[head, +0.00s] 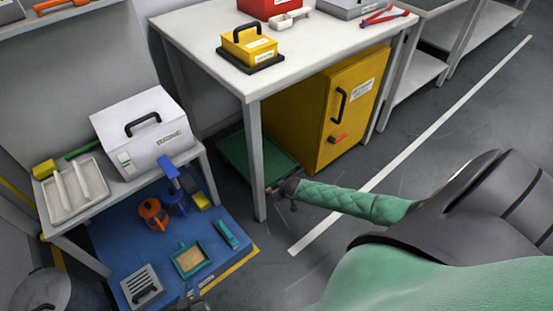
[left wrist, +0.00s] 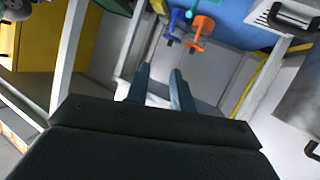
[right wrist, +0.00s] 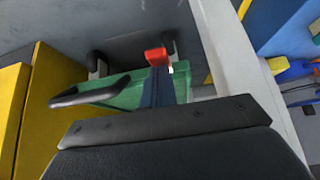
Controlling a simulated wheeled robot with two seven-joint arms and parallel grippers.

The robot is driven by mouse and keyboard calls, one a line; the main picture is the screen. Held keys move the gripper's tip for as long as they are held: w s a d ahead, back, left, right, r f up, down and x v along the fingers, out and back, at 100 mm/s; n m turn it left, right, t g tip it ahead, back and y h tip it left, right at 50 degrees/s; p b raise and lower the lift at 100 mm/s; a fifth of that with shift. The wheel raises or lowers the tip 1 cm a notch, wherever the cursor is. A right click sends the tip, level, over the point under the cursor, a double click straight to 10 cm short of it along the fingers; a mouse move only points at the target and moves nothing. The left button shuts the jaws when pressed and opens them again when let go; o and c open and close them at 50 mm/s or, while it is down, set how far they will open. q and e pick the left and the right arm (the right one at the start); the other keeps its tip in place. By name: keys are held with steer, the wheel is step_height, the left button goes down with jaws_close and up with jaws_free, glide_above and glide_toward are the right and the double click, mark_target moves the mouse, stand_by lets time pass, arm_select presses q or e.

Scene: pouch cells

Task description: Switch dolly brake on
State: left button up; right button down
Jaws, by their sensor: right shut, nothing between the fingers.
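The green dolly (head: 245,160) stands on the floor under the white table, beside the yellow cabinet. In the right wrist view the dolly (right wrist: 127,94) shows its black push handle (right wrist: 85,95), dark casters and a red brake pedal (right wrist: 156,56). My right gripper (right wrist: 158,75) is shut and empty, its fingertips right at the red pedal; I cannot tell whether they touch. In the head view my right gripper (head: 280,188) is at the dolly's near right corner. My left gripper (left wrist: 161,70) is open and empty, away from the dolly; only a dark part shows at the head view's bottom edge.
A white table leg (head: 256,160) stands close to my right gripper. The yellow cabinet (head: 335,105) is just right of the dolly. A low table with a white case (head: 145,130) and a blue mat (head: 215,225) with several tools lie left. Floor at right is clear.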

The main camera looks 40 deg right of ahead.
steer(key=shift+s+f, duration=0.2)
arm_select(q)
steer(key=shift+s+f+g, duration=0.3)
steer(key=shift+s+f, duration=0.2)
steer(key=shift+f, duration=0.35)
arm_select(e)
steer(key=shift+w, duration=0.1)
steer(key=shift+w+r, duration=0.1)
steer(key=shift+w, duration=0.1)
arm_select(q)
steer(key=shift+r, duration=0.1)
arm_select(e)
steer(key=shift+w+r, duration=0.1)
steer(key=shift+w, duration=0.5)
arm_select(q)
steer(key=shift+w, duration=0.1)
